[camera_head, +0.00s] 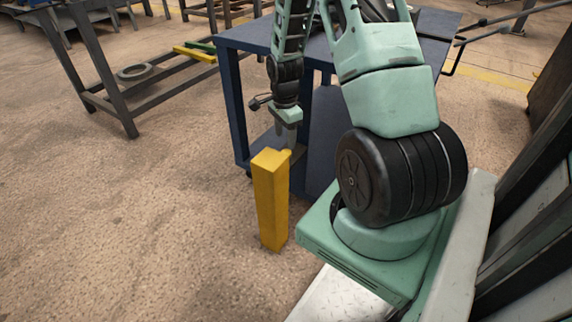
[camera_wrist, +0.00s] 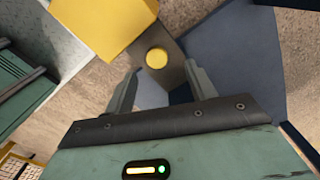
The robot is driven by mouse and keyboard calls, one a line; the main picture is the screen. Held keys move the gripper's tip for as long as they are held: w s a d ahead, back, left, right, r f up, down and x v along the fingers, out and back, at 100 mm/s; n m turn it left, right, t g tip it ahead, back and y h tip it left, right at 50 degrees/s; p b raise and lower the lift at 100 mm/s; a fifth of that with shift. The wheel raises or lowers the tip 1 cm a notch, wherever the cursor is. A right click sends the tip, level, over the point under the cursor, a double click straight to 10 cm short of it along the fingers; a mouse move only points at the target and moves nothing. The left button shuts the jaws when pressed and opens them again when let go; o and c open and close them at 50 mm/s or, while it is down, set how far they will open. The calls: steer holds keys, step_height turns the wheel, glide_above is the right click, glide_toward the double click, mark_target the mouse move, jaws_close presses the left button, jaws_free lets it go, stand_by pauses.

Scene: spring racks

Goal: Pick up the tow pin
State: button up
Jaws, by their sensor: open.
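The round yellow end of what looks like the tow pin (camera_wrist: 156,57) lies ahead of my fingers in the wrist view, near the middle. In the head view a small yellow knob (camera_head: 287,153) shows at the top right of a yellow post (camera_head: 271,205). I cannot tell how it is supported. My gripper (camera_wrist: 163,88) is open and empty, with one finger to either side of the yellow end's line. In the head view my gripper (camera_head: 288,135) points down just above the knob, its fingertips partly hard to see.
The yellow post stands upright on the floor; its flat top also shows in the wrist view (camera_wrist: 95,22). A dark blue cart (camera_head: 238,115) stands close behind and to the right. A metal frame rack (camera_head: 120,108) stands at the back left. The floor at left is clear.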

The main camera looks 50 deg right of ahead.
mark_target(285, 152)
steer(key=f+b, duration=0.1)
steer(key=f, duration=0.1)
steer(key=f+b, duration=0.2)
steer(key=f, duration=0.1)
steer(key=shift+s+a+f, duration=0.15)
steer(key=shift+s, duration=0.05)
steer(key=c, duration=1.2)
